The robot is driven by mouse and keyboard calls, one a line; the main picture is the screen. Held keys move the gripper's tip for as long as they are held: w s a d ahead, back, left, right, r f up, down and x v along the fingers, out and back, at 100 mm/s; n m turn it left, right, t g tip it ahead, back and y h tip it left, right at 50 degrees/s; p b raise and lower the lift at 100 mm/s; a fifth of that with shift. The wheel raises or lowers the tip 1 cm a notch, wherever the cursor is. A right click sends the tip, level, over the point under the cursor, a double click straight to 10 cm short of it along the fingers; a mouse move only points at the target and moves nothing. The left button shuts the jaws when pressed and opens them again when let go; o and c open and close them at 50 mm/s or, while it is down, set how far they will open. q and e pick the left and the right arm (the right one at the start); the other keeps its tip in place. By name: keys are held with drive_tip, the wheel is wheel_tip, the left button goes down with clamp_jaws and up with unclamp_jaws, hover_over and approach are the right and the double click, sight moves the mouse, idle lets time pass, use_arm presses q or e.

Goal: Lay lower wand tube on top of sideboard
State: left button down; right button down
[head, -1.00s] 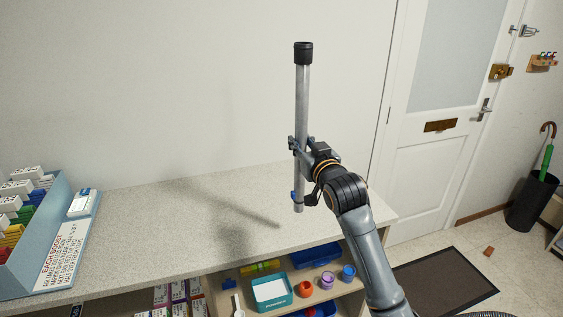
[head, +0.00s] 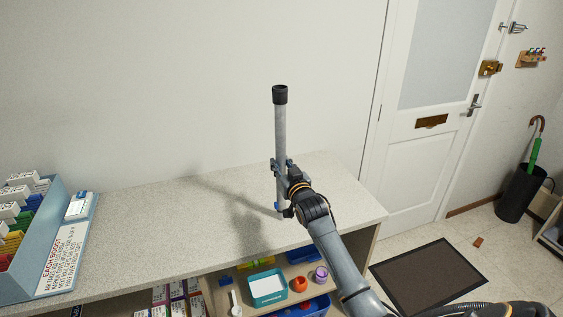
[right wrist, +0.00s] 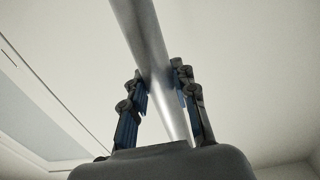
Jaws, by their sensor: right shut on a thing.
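The lower wand tube (head: 281,132) is a long grey metal tube with a black collar at its upper end. My right gripper (head: 281,168) is shut on it below its middle and holds it upright. In the right wrist view the tube (right wrist: 148,50) passes between both fingers of the gripper (right wrist: 162,92). The sideboard (head: 160,225) has a pale speckled top. The tube's lower end is over the right part of this top; I cannot tell whether it touches. My left gripper is not in view.
A blue box of cards (head: 50,225) stands on the sideboard's left end. The middle of the top is clear. Shelves below hold a teal box (head: 268,287) and small containers. A white door (head: 420,160), dark mat (head: 428,277) and umbrella stand (head: 518,193) are to the right.

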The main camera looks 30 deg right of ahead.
drive_tip(key=shift+r, duration=0.1)
drive_tip(key=c, duration=1.1)
unclamp_jaws()
drive_tip(key=shift+f, duration=0.2)
drive_tip(key=shift+o, duration=0.2)
